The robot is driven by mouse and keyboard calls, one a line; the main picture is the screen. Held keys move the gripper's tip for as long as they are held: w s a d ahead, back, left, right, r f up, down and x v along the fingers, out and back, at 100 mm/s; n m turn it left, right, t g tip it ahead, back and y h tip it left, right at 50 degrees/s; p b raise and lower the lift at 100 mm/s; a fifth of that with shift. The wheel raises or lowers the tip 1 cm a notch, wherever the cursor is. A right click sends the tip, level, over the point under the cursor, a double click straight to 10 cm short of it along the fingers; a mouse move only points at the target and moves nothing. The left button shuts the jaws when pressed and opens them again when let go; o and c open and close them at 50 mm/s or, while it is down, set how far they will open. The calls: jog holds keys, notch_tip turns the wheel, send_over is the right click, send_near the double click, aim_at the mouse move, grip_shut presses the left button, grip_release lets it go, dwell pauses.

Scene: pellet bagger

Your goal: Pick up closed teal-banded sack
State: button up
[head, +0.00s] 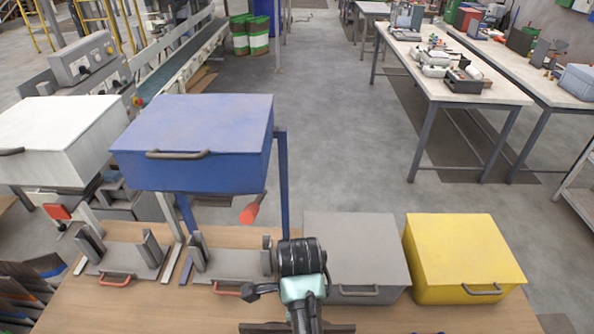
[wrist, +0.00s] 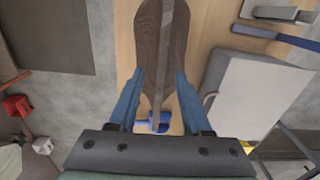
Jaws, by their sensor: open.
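I cannot make out a teal-banded sack in either view. My gripper (wrist: 157,75) is open in the wrist view, with its two blue fingers apart. Between and beyond them lies a long dark brown object (wrist: 162,45) with a narrow grey strip along it and a small blue part (wrist: 150,127) near its lower end. Nothing is visibly gripped. In the head view a dark brown bar (head: 340,328) shows at the bottom edge, on both sides of my arm; my fingertips are hidden there.
On the wooden bench stand a blue box (head: 192,140) on a raised frame, a white box (head: 55,138), a grey box (head: 355,250) and a yellow box (head: 463,260). Two grey cradles have red handles. Green-banded stacks (head: 258,40) stand far back by the conveyor.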

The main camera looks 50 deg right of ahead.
jog(key=shift+w+a+f+p, duration=0.15)
jog(key=shift+f+p, duration=0.55)
jog(key=shift+f, duration=1.5)
grip_shut()
jog(key=shift+w+r, duration=0.1)
jog(key=shift+w, duration=0.05)
